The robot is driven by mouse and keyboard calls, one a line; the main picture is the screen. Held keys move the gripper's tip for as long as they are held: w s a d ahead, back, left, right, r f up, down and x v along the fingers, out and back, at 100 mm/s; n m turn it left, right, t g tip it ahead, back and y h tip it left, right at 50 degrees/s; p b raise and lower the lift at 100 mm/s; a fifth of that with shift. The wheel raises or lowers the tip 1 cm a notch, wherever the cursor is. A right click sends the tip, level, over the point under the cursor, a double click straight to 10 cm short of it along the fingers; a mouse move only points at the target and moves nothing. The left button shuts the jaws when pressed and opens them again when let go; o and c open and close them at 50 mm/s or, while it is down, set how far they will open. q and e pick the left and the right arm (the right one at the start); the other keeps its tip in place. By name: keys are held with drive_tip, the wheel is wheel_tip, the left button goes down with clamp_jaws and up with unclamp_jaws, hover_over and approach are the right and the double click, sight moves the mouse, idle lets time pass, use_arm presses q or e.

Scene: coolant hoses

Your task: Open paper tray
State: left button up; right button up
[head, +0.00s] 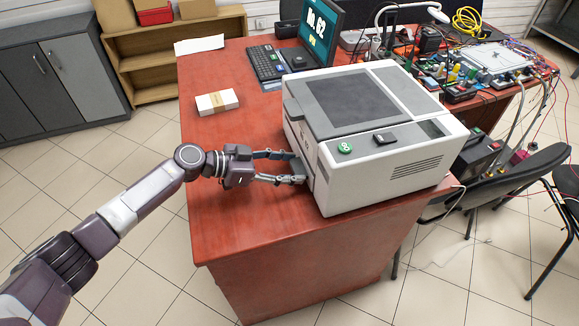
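The printer (376,122) is a white and grey box on the corner of the red desk. Its dark lid is closed, and a green button and a small dark panel show on top. Its front faces left, toward my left arm. My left gripper (297,167) is at the low part of this front, with its two fingers spread apart. A grey edge of the printer's front shows between the fingertips; I cannot tell whether it is the paper tray or whether the fingers touch it. The tray itself is not clearly visible. My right gripper is not in view.
A pack of paper (217,101) lies on the red desk (225,230), left of the printer. A laptop (318,38) and keyboard are behind it. Electronics and cables (470,60) crowd the right. A black chair (505,185) stands at the right. The desk's near left is clear.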

use_arm(q)
drive_tip(key=c, duration=0.8)
drive_tip(key=shift+a, duration=0.15)
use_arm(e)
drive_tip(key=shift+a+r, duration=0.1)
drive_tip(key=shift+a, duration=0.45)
use_arm(q)
drive_tip(key=s+a+p, duration=0.1)
drive_tip(key=a, duration=0.1)
drive_tip(key=a+p, duration=0.1)
drive_tip(key=a, duration=0.2)
drive_tip(key=s+a+p, duration=0.1)
drive_tip(key=a+p, duration=0.1)
drive_tip(key=a, duration=0.1)
drive_tip(key=shift+s+a+r, duration=0.15)
drive_tip(key=shift+s, duration=0.15)
drive_tip(key=s+a, duration=0.1)
drive_tip(key=a, duration=0.3)
drive_tip(key=s+a, duration=0.1)
drive_tip(key=a, duration=0.3)
drive_tip(key=s+a+p, duration=0.1)
drive_tip(key=s+a, duration=0.1)
drive_tip(key=a, duration=0.1)
drive_tip(key=shift+a, duration=0.5)
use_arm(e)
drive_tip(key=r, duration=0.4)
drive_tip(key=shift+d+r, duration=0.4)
